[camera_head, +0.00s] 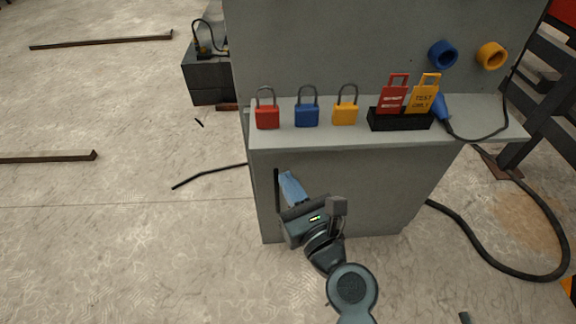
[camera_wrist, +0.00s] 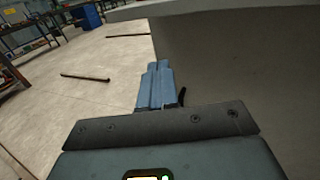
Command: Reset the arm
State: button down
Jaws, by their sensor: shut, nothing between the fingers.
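My gripper (camera_head: 288,178) is in front of the grey cabinet's front face, below its shelf edge, in the head view. Its blue fingers point up and to the left and lie together with nothing between them. In the wrist view my gripper (camera_wrist: 162,68) shows its two blue fingers side by side, touching, with the grey cabinet wall (camera_wrist: 235,65) close on the right. My arm comes up from the bottom of the head view, bent at the wrist. Whether the fingers touch the cabinet cannot be told.
On the cabinet (camera_head: 350,165) shelf stand a red padlock (camera_head: 267,116), a blue padlock (camera_head: 306,116), a yellow padlock (camera_head: 345,114) and a black holder (camera_head: 399,121) with red and yellow tags. A black cable (camera_head: 500,262) lies at right. The floor at left is mostly open, with bars (camera_head: 48,157).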

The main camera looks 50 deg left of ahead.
jog(key=s+d, duration=0.4)
jog(key=shift+d+p, duration=0.3)
jog(key=shift+p, duration=0.1)
jog(key=s+d+f+n+t+h, duration=0.2)
jog(key=d+f+t+h, duration=0.15)
jog(key=d, duration=0.55)
jog(key=s+d+f+n+t+h, duration=0.2)
jog(key=d+f+h, duration=0.15)
jog(key=d, duration=0.55)
jog(key=s+d+r+n+t+h, duration=0.1)
jog(key=s+d+n+h, duration=0.25)
jog(key=d, duration=0.35)
jog(key=s+d+r+n+t+h, duration=0.1)
jog(key=s+d+n+h, duration=0.2)
jog(key=d, duration=0.4)
jog(key=s+d+r+n+t+h, duration=0.2)
jog(key=s+d+r+n+h, duration=0.2)
jog(key=s+d+r+n, duration=0.7)
notch_tip(320, 180, up, 17)
jog(key=p, duration=1.6)
jog(key=shift+a, duration=0.2)
